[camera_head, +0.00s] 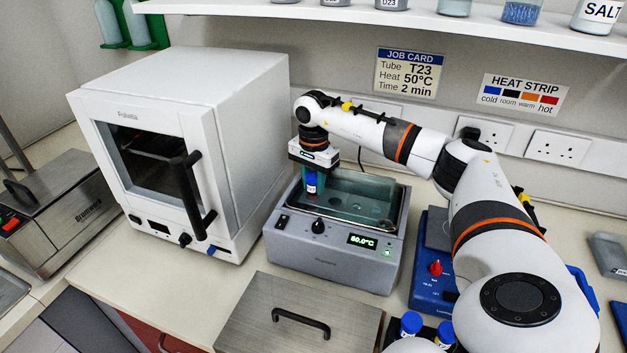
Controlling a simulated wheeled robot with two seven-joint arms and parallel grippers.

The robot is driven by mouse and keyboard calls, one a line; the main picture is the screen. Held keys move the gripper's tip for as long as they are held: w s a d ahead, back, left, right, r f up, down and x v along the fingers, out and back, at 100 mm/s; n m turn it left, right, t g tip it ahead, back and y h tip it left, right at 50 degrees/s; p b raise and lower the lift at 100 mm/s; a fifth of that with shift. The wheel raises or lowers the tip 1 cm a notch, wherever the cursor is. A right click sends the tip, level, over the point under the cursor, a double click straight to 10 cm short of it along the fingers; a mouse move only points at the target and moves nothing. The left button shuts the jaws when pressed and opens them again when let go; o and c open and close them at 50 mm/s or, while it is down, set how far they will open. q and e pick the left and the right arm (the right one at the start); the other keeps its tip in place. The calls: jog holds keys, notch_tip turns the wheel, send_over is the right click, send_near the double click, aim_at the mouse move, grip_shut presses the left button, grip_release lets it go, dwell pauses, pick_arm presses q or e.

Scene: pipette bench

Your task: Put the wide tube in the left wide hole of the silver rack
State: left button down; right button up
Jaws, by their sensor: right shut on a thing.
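My right gripper (311,170) is over the left part of the grey water bath (330,258) and points down. It is shut on a tube (312,187) with a blue upper part and a white label, held upright. The tube's lower end is at the bath's opening, and I cannot tell how deep it is. Inside the bath, under the greenish water, a plate with round holes (362,208) shows faintly; I cannot tell for sure that it is the silver rack. The left hole is hidden or unclear. My left gripper is not in view.
A white oven (190,130) stands close on the left. A steel lid (298,318) with a black handle lies in front of the bath. Blue-capped tubes (410,324) stand at the front, partly behind my right arm. A blue device (431,265) is right of the bath.

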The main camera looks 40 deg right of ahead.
jog(key=o, duration=1.1)
jog(key=shift+c, duration=0.2)
jog(key=shift+r, duration=0.1)
notch_tip(320, 180, up, 12)
jog(key=b, duration=0.2)
